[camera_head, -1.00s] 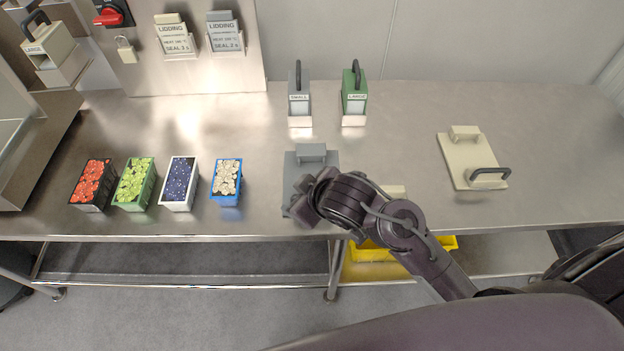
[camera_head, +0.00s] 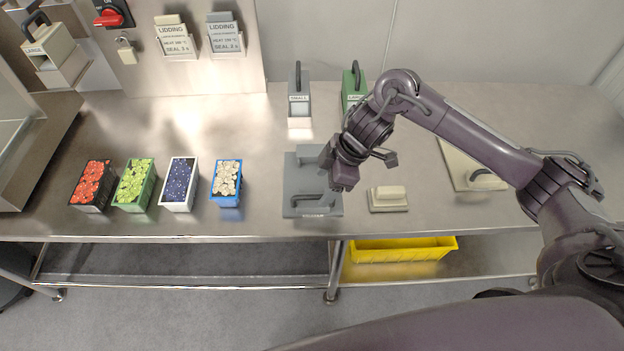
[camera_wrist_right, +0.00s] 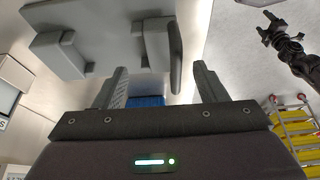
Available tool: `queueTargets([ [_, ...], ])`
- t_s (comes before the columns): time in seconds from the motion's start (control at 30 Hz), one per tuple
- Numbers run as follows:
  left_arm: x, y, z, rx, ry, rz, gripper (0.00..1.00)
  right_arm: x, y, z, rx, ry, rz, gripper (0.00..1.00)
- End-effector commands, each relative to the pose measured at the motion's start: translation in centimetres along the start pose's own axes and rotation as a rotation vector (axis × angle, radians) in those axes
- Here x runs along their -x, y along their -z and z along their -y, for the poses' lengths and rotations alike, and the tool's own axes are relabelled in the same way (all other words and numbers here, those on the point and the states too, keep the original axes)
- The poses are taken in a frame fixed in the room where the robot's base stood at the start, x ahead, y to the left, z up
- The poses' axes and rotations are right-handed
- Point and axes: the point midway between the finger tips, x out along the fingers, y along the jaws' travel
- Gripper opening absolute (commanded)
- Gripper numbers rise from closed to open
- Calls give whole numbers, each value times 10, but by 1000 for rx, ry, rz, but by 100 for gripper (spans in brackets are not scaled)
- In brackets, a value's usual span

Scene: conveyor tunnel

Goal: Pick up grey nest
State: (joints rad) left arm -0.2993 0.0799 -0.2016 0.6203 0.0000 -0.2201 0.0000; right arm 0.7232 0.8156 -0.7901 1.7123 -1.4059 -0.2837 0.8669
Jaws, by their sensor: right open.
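The grey nest (camera_head: 290,182) is a flat grey plate lying on the steel bench, with a raised block at its back and a bar handle near its front edge. My right gripper (camera_head: 333,176) is over the right part of the nest, jaws open and empty. In the right wrist view, the nest (camera_wrist_right: 98,14) fills the top left, and its handle and block stick out beyond the open fingers (camera_wrist_right: 158,80). I see no contact. A dark gripper (camera_wrist_right: 268,28), apparently my left one, shows small at the top right of that view; its jaws are unclear.
Food-filled trays, the nearest one blue (camera_head: 226,201), stand left of the nest. A small cream block (camera_head: 388,206) lies to its right, a cream plate (camera_head: 462,172) farther right. A grey SMALL holder (camera_head: 299,105) and green LARGE holder (camera_head: 350,88) stand behind.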

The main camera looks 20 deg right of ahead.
Motion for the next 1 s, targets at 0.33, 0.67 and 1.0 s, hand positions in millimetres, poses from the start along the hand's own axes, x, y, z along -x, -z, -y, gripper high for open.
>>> queueTargets([
  [0.33,7,1,1,1,1,0,66,-48,0,5,0,0,-1,65],
  [0.67,7,0,1,2,1,0,66,-60,0,5,3,-3,-2,65],
  [1.0,7,0,1,2,1,0,66,-60,0,4,2,-3,-2,26],
])
